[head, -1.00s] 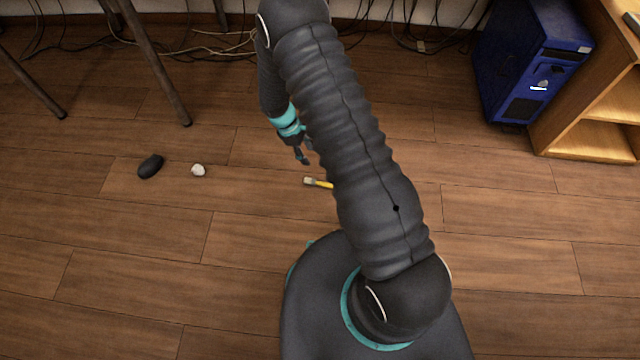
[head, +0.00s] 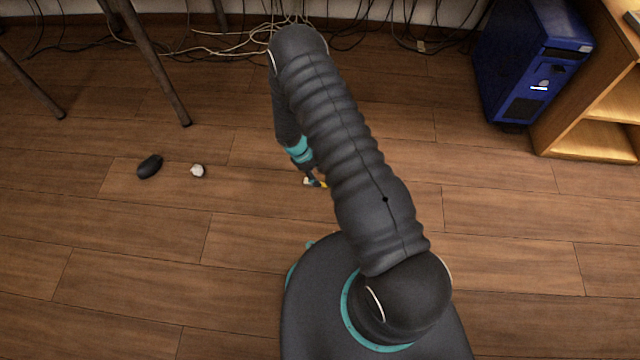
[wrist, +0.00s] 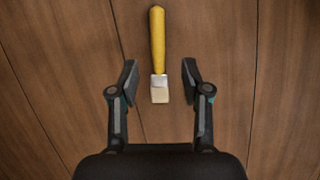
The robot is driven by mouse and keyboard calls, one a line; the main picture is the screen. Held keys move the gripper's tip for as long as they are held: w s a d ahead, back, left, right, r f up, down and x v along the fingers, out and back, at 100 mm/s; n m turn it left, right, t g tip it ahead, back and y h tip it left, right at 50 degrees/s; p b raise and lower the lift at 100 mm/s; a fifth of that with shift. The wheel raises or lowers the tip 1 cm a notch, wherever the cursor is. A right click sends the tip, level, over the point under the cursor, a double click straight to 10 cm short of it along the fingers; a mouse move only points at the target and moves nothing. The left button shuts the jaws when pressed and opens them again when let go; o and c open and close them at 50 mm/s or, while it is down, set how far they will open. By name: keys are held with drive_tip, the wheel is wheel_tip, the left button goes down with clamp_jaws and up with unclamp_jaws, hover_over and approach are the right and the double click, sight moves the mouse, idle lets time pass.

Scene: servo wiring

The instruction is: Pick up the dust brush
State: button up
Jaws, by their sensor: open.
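The dust brush (wrist: 158,45) lies on the wooden floor, with a yellow handle, a silver ferrule and pale bristles. In the wrist view its handle points to the top and its bristles lie between my open fingers. My gripper (wrist: 160,80) is open and empty, with a finger on each side of the brush and a gap on both sides. In the head view my gripper (head: 314,182) is low over the brush (head: 324,184). Most of the brush there is hidden behind my gripper and arm.
A black computer mouse (head: 150,167) and a small white lump (head: 198,171) lie on the floor to the left. A blue computer tower (head: 530,60) and a wooden shelf (head: 590,100) stand at the right. Cables (head: 215,45) run along the wall. The floor around the brush is clear.

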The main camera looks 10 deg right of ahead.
drive_tip(key=x, duration=0.5)
drive_tip(key=shift+w+d+r, duration=0.1)
drive_tip(key=shift+d, duration=0.1)
clamp_jaws()
drive_tip(key=shift+r, duration=0.1)
